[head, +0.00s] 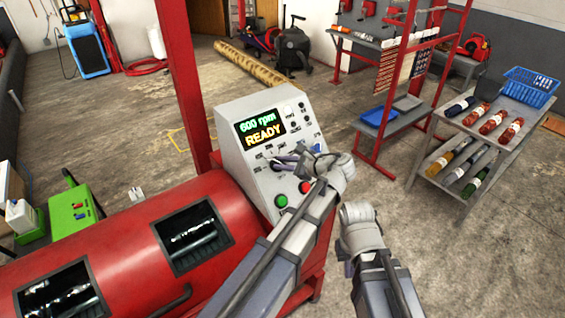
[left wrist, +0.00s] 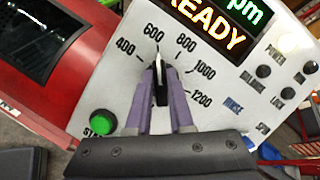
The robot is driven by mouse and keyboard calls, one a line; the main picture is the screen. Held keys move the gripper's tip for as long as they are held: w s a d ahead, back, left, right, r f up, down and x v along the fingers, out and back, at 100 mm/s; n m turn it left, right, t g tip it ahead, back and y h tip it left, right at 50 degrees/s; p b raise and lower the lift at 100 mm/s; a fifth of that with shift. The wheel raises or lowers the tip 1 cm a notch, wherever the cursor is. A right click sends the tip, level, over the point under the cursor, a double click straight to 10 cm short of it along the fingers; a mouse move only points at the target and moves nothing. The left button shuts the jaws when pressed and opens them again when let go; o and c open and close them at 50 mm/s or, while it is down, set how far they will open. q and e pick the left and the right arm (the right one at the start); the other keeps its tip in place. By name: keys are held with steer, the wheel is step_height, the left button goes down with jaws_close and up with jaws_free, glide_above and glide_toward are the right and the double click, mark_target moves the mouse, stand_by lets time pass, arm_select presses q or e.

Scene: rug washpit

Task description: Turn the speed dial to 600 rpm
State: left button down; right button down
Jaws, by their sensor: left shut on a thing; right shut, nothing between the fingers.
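The speed dial (left wrist: 160,82) is a dark knob on the white sloped face of the control panel (head: 240,115). In the left wrist view its upper end points close to the 600 mark. My left gripper (head: 292,163) is shut on it, with purple fingers on both sides; these show in the left wrist view (left wrist: 160,95). The display (head: 260,130) reads "600 rpm" and "READY". My right gripper (head: 362,216) is shut and empty, to the right of the panel and apart from it; its fingertips are hard to make out.
A green button (head: 281,201) and a red button (head: 306,187) sit low on the panel, near my left arm. The red drum (head: 120,235) lies left of the panel. A bottle rack (head: 450,200) stands at right. Floor between panel and rack is clear.

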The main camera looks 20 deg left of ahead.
stand_by(0.4)
arm_select(q)
steer(key=c, duration=0.8)
jaws_free()
steer(key=shift+r, duration=0.1)
arm_select(e)
steer(key=shift+r, duration=0.15)
